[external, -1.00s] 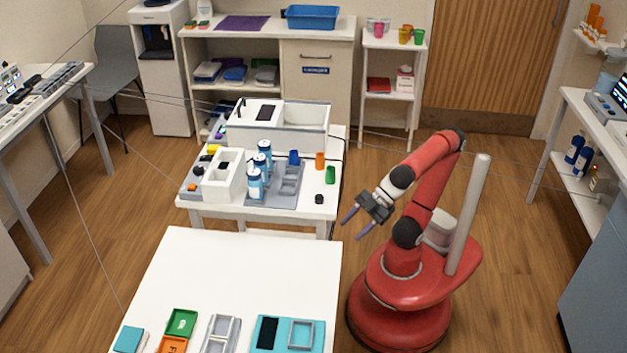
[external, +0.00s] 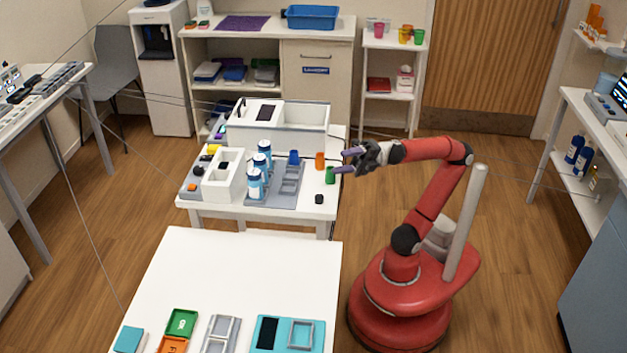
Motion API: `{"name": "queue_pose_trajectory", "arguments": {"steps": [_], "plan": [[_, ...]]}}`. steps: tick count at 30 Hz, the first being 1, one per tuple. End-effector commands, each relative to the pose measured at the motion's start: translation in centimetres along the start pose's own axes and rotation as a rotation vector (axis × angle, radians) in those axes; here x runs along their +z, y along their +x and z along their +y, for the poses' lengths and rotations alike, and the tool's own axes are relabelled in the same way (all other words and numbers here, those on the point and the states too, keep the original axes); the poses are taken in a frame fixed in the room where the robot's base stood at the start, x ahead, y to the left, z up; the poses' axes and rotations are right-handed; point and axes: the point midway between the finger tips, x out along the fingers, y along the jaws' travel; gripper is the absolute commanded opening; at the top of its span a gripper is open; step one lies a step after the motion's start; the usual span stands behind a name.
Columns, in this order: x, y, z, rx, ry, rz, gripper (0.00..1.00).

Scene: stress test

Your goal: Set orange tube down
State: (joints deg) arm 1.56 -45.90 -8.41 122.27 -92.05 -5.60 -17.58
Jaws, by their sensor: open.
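The orange tube (external: 320,161) stands upright near the right edge of the far white table. My gripper (external: 345,161) is open and empty, with its two fingers pointing left toward the tube. The gripper is at the table's right edge, and the fingertips look close to the tube and to the green tube (external: 330,175) beside it. From this view I cannot tell the exact gap or height.
A blue tube (external: 294,157) stands by the grey tray (external: 268,198), left of the orange tube. A small black object (external: 319,199) lies near the front right. Blue-white bottles (external: 255,184) and a white box (external: 223,175) stand further left.

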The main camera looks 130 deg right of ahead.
Motion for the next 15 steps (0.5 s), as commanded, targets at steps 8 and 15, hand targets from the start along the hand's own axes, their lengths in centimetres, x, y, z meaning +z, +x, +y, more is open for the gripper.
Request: {"name": "queue_pose_trajectory", "arguments": {"steps": [8,15], "plan": [[10.9,-8.3,-6.2,-0.288,-0.981,-0.090,0.51],[12.8,-12.3,-9.4,-0.434,-1.327,-0.014,0.51]]}}
